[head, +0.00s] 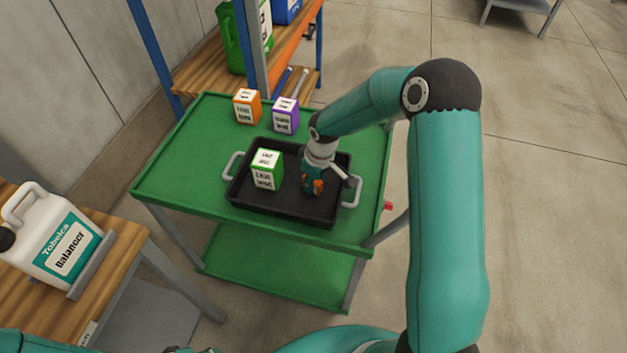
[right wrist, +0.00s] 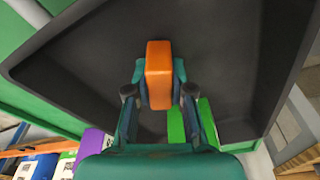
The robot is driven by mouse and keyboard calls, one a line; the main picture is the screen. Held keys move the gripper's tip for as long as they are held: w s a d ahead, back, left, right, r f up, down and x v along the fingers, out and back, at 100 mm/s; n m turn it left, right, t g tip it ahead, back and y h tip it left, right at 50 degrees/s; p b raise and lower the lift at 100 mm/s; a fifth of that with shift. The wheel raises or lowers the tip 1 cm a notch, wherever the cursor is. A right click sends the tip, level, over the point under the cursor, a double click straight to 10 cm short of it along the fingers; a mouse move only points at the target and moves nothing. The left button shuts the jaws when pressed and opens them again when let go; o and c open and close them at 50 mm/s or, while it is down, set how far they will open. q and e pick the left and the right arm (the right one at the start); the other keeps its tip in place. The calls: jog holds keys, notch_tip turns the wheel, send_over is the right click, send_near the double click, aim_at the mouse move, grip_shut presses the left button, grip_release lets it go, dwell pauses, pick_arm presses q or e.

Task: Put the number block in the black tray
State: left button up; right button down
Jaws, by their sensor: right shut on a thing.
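The black tray (head: 285,214) lies on the green cart top, with a grey handle at each end. My right gripper (head: 313,187) is inside the right part of the tray, pointing down. It is shut on an orange block, which I take as the number block (right wrist: 159,75). In the right wrist view the block is between the two fingers, over the dark tray floor. In the head view only small orange parts show, and I cannot tell whether it touches the floor. My left gripper is not in clear view.
A green-edged box (head: 266,170) stands in the tray, left of my right gripper. An orange-edged box (head: 247,107) and a purple-edged box (head: 285,115) stand behind the tray on the cart (head: 180,168). A white canister (head: 58,236) stands on a wooden bench at left.

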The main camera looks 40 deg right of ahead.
aim_at(319, 182)
jog(key=shift+f, duration=0.1)
jog(key=c, duration=1)
grip_release()
jog(key=r, duration=0.4)
jog(key=s+r, duration=0.1)
jog(key=r, duration=0.7)
jog(key=shift+s+d+r+b, duration=0.1)
jog(key=shift+s+d+b, duration=0.2)
jog(key=shift+b, duration=0.1)
